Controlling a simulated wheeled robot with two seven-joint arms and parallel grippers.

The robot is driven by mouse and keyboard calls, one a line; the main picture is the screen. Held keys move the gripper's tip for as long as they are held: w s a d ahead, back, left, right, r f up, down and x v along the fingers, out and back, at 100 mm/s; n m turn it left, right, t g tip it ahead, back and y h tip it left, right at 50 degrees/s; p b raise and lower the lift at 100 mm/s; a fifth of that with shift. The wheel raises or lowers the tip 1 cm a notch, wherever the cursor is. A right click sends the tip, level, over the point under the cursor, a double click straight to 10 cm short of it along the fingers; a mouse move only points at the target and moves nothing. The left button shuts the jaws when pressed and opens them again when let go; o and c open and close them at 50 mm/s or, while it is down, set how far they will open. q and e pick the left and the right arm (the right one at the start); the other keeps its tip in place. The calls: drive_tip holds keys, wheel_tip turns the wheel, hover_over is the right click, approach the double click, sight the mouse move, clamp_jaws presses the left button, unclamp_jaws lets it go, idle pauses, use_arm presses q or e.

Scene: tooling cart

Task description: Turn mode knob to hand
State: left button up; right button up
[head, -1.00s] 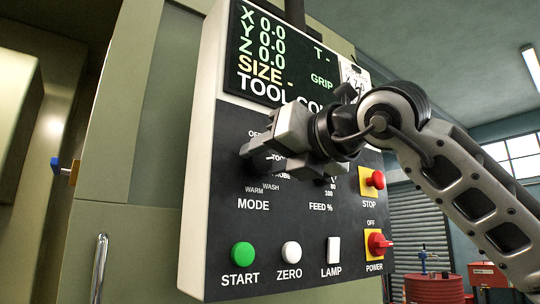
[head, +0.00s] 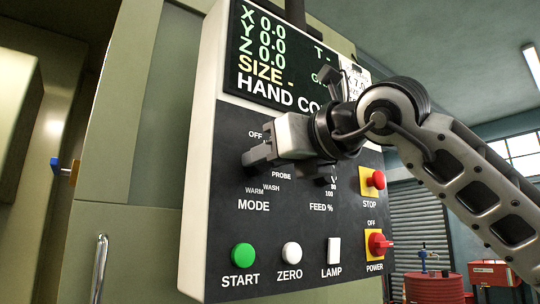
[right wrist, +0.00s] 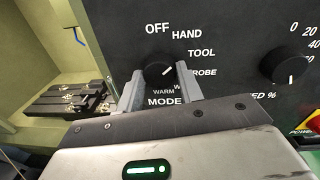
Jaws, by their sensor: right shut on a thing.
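The mode knob (right wrist: 157,69) is a black round knob on the dark control panel, with OFF, HAND, TOOL and PROBE labels around it. Its short white mark points to the upper right in the right wrist view. My right gripper (right wrist: 160,84) is shut on the knob, one finger on each side. In the head view my right gripper (head: 260,156) covers the knob and the labels beside it. The screen (head: 285,62) has a bottom line starting "HAND CO", its end hidden by my gripper. My left gripper is not in view.
The feed knob (right wrist: 287,66) is to the right of the mode knob. Below are the green START button (head: 242,255), white ZERO button (head: 291,252) and LAMP switch (head: 333,250). The red STOP button (head: 376,180) and POWER switch (head: 378,244) are at the right edge.

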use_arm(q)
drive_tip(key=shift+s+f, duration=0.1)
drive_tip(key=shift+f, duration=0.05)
use_arm(e)
drive_tip(key=shift+n, duration=1.1)
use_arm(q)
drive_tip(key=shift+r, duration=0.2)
use_arm(e)
drive_tip(key=o, duration=1)
drive_tip(key=shift+s, duration=0.1)
use_arm(q)
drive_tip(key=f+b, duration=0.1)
drive_tip(key=b, duration=0.2)
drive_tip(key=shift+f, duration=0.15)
use_arm(e)
drive_tip(key=v, duration=1.6)
drive_tip(key=shift+r, duration=0.2)
drive_tip(key=shift+a, duration=0.1)
